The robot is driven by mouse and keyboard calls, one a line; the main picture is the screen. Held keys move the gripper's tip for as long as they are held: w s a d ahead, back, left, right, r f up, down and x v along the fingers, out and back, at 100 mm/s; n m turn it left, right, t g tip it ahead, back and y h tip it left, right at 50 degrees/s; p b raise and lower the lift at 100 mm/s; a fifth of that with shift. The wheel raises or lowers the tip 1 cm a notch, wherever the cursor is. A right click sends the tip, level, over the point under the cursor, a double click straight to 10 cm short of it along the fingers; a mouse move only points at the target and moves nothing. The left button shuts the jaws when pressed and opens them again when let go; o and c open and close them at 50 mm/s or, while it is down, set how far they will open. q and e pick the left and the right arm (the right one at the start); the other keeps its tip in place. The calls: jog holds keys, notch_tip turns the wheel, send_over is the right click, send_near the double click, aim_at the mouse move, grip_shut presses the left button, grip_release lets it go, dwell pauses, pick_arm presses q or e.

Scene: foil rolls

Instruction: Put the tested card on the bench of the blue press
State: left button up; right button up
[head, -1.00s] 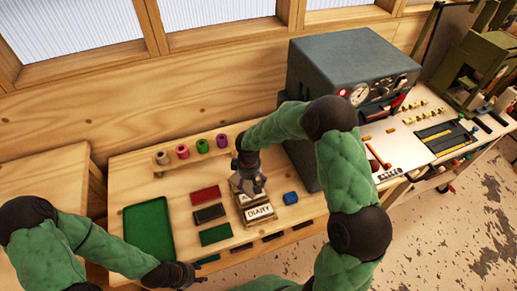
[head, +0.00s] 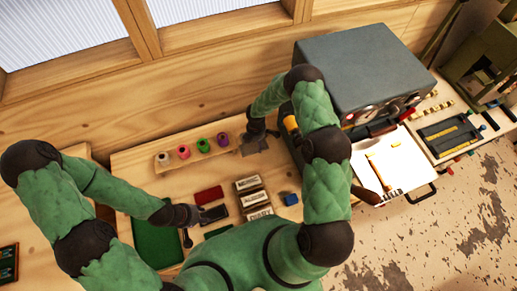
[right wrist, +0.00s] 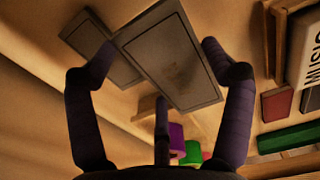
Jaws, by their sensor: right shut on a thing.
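My right gripper (head: 256,132) is low over the back of the wooden bench, right of the foil rolls. In the right wrist view its fingers (right wrist: 160,85) are around a grey card (right wrist: 172,58) with a dark rim and a dark smudge; it is shut on this card. A second grey plate (right wrist: 95,48) shows beside it. My left gripper (head: 185,215) is beside a black card (head: 213,214); its fingers are too small to tell open or shut. The big blue-grey machine (head: 365,65), seemingly the blue press, stands at the back right, with a white surface (head: 395,160) in front.
Foil rolls (head: 203,146) stand on a wooden rack. Red (head: 208,195) and green (head: 217,231) cards, labelled blocks (head: 250,198) and a small blue object (head: 291,199) lie on the bench. A green tray (head: 155,243) is at the left.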

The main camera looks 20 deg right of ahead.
aim_at(256, 147)
jog(key=shift+w+f, duration=0.1)
jog(key=shift+f, duration=3)
jog(key=shift+f, duration=0.15)
jog(key=o, duration=1.1)
jog(key=shift+c, duration=0.2)
